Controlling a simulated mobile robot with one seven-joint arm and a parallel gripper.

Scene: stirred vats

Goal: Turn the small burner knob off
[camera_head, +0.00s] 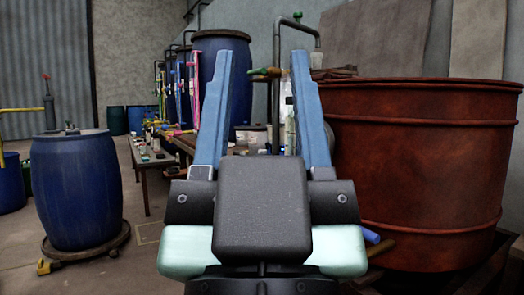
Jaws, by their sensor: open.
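My gripper (262,58) is in the middle of the view, its two long blue fingers pointing up and spread apart. The jaws are open, and nothing is visibly held between them. I cannot make out the small burner knob or a burner in this view. My gripper body hides part of the scene behind it.
A large rust-red vat (420,165) stands close on the right. A blue barrel (77,190) stands on a wheeled dolly (60,256) at the left. A cluttered low table (146,160) is behind, near a tall blue drum (238,95). Bare floor shows between barrel and table.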

